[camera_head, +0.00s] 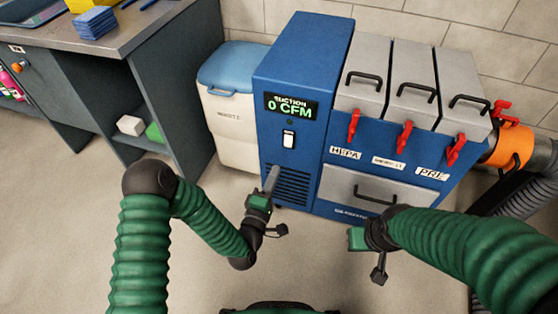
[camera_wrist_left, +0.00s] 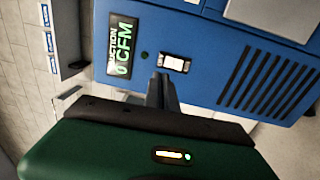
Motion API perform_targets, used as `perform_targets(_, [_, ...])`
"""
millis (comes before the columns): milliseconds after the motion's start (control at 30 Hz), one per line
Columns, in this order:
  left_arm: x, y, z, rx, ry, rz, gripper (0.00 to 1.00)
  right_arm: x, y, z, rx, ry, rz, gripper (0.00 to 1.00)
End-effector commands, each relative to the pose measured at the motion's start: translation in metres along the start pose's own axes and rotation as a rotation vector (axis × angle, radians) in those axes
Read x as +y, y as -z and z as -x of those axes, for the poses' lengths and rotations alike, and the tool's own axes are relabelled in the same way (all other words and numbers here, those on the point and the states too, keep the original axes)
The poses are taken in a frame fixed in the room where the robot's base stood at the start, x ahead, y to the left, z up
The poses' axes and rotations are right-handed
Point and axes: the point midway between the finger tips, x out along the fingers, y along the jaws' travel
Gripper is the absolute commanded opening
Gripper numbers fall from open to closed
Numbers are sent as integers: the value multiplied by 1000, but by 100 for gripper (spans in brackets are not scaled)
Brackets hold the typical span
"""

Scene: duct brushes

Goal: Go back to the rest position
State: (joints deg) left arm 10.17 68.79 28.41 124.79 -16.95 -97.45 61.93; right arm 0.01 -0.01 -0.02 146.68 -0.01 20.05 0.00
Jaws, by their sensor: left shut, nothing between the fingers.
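My left gripper (camera_head: 271,179) is shut and empty, held in front of the blue suction unit's vented lower front. In the left wrist view its fingers (camera_wrist_left: 162,92) are together, with nothing between them, and point toward the unit. My right gripper (camera_head: 356,239) is in front of the unit's lower drawer; its fingers cannot be made out. The blue suction unit (camera_head: 303,60) has a display (camera_head: 290,106) reading "SUCTION 0 CFM" and a white switch (camera_head: 288,139). The display (camera_wrist_left: 122,45) and switch (camera_wrist_left: 173,63) also show in the left wrist view.
Grey filter lids (camera_head: 411,75) with red latches (camera_head: 404,138) top the unit. An orange collar (camera_head: 511,147) and dark hose (camera_head: 520,195) are at its right. A white bin with blue lid (camera_head: 228,68) and a workbench (camera_head: 120,30) stand left. The near floor is clear.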

Motion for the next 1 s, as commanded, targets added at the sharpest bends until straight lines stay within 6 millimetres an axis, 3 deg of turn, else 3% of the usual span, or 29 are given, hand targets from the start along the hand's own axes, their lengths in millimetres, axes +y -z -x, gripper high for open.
perform_targets(133, [2, 0, 8, 0, 0, -1, 0, 0, 0, 3, 0, 0, 1, 0])
perform_targets(633, [0, -1, 6, -20, 27, -46, 0, 0, 0, 2, 0, 0, 0, 0])
perform_targets(767, [-9, -1, 3, -131, 198, -301, 0, 0, 0, 2, 0, 0, 0, 0])
perform_targets(833, [-18, 10, 12, -214, 350, -511, 0, 0, 0, 2, 0, 0, 1, 0])
perform_targets(1000, [-21, 63, 72, -406, 745, -926, 0, 0, 0, 2, 0, 0, 1, 0])
